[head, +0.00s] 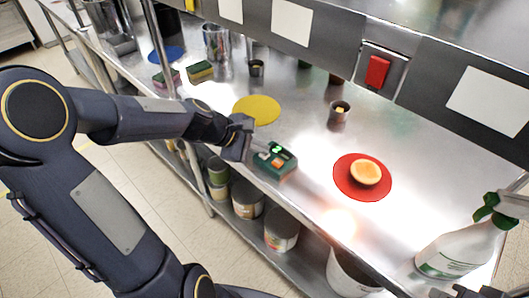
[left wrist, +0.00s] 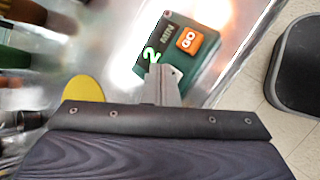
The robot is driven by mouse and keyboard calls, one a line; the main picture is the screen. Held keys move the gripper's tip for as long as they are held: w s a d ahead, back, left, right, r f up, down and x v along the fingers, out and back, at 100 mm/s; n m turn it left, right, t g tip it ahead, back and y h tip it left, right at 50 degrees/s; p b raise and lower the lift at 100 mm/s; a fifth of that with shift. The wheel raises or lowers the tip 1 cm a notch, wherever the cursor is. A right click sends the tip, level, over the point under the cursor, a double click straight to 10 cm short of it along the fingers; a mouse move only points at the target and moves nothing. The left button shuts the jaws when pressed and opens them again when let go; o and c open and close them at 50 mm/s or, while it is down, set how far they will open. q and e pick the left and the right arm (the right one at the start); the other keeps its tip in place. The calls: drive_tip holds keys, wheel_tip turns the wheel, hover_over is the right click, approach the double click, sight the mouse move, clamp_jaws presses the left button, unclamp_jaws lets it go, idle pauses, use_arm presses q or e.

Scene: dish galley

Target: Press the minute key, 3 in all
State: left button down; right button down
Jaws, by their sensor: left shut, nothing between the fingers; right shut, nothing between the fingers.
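The green timer (head: 275,160) sits near the front edge of the steel counter. In the left wrist view the timer (left wrist: 205,75) shows a lit green 2, a dark key marked MIN (left wrist: 167,33) and an orange key marked GO (left wrist: 188,40). My left gripper (head: 247,122) is shut and empty beside the timer. In the left wrist view its shut fingertips (left wrist: 163,72) are close to the display, short of the MIN key; I cannot tell their height above it. Part of my right gripper (head: 468,291) shows at the bottom right edge, shut and empty.
A yellow disc (head: 257,110) lies behind the timer. A red disc (head: 345,182) with an orange-topped round thing (head: 366,173) lies to its right. A spray bottle (head: 455,252) stands at the right.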

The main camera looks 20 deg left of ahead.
sight(261, 155)
use_arm(q)
drive_tip(key=shift+r+p, duration=0.8)
drive_tip(key=shift+r, duration=0.1)
wheel_tip(261, 155, up, 5)
drive_tip(key=p, duration=0.4)
drive_tip(key=shift+p, duration=0.4)
idle(2.1)
